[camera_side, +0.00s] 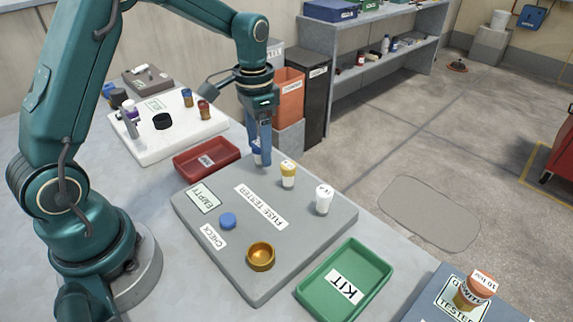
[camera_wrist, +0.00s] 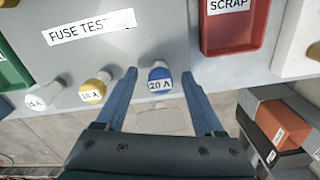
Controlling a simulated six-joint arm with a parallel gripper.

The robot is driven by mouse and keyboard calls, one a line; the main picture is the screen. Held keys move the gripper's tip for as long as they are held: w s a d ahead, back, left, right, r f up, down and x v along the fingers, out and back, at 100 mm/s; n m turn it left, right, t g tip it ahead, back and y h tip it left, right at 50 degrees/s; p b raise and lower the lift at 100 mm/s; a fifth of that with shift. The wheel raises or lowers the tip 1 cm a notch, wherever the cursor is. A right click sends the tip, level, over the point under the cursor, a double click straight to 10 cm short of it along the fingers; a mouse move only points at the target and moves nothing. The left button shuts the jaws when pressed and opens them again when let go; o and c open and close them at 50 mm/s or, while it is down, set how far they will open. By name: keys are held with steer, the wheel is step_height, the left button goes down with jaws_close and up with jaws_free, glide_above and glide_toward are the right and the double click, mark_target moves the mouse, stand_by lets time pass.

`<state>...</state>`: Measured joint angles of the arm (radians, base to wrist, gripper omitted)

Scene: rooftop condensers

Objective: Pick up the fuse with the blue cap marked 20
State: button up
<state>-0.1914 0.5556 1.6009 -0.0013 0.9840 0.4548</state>
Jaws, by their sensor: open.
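The fuse with the blue cap marked 20 A (camera_wrist: 160,79) stands at the edge of the grey fuse tester panel (camera_side: 305,220). In the side view its blue cap (camera_side: 256,152) is partly hidden by my gripper. My gripper (camera_wrist: 159,74) is open and points down, with one blue finger on each side of the fuse in the wrist view. Small gaps show between cap and fingers. In the side view my gripper (camera_side: 264,158) is low over the panel's far edge. A yellow-capped fuse (camera_side: 288,173) and a white-capped fuse (camera_side: 323,198) stand to its right.
A red scrap tray (camera_side: 205,158) lies left of the fuse, and a green kit tray (camera_side: 346,285) lies at the front right. The panel also has a blue button (camera_side: 228,220) and a copper-coloured cup (camera_side: 260,256). A white board (camera_side: 150,148) holds small items behind.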

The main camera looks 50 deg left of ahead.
jaws_close()
steer(key=shift+r, duration=0.15)
